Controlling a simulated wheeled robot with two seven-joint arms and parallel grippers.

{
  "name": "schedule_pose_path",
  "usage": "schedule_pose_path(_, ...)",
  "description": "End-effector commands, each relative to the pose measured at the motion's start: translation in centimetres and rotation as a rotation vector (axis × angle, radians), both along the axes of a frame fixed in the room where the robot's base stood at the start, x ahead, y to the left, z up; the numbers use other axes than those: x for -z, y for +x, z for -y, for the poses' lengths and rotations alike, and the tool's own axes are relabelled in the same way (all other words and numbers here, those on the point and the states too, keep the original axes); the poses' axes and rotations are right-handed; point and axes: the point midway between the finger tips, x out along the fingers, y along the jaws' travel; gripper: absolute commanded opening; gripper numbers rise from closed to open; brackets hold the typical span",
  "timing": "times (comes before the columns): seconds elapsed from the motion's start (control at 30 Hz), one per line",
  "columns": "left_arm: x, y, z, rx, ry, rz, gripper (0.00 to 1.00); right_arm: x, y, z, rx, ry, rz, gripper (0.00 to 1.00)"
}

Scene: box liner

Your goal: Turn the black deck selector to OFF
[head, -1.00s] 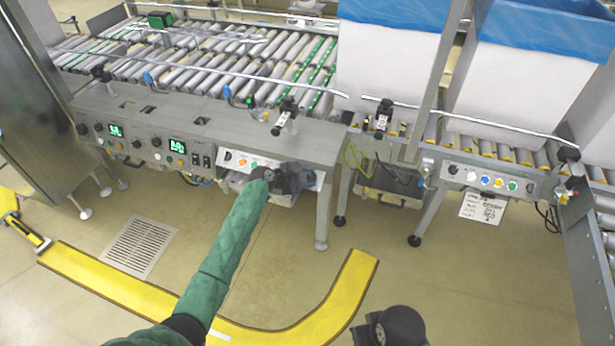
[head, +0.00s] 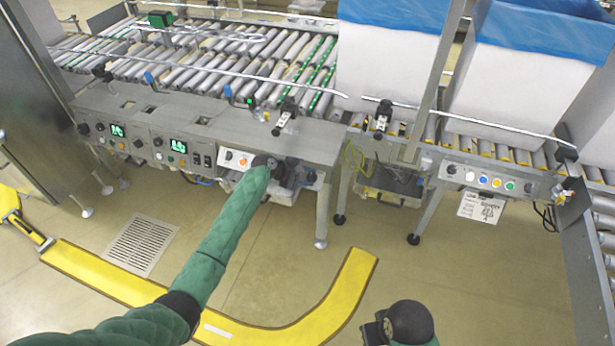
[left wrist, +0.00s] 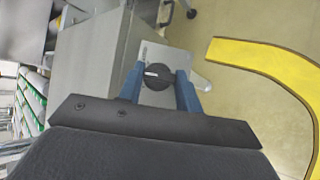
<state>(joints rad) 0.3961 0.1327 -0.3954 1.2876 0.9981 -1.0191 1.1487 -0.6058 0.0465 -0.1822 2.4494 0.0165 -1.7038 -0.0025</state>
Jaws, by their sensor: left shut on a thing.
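The black deck selector (left wrist: 157,75) is a round knob with a white pointer mark, on a light panel. In the left wrist view it sits between the two blue fingers of my left gripper (left wrist: 166,82), which is shut on it. In the head view my left gripper (head: 282,172) is at the panel with small coloured buttons, and my green sleeve and the gripper hide the knob there. The lettering around the knob is too small to read. My right gripper does not show clearly; only a dark part of that arm is at the bottom of the head view.
A grey control console (head: 150,135) with green displays runs to the left of the panel. A second button panel (head: 485,180) with a hanging paper sheet (head: 481,206) is to the right. White boxes with blue liners (head: 385,60) stand on the conveyor. Yellow tape (head: 110,280) marks the open floor.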

Motion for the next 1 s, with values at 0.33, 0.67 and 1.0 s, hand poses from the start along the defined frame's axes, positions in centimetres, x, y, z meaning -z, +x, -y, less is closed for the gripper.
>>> schedule_pose_path(0.33, 0.03, -0.03, 0.04, -0.001, 0.0, -0.001, 0.56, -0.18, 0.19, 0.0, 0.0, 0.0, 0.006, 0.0)
schedule_pose_path(0.67, -0.15, 0.1, 0.03, -0.002, -0.001, 0.002, 0.56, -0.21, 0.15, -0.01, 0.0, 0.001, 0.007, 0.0)
schedule_pose_path(1.0, 0.04, 0.08, -0.05, -0.044, -0.036, -0.009, 0.56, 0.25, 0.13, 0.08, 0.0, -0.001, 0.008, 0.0)
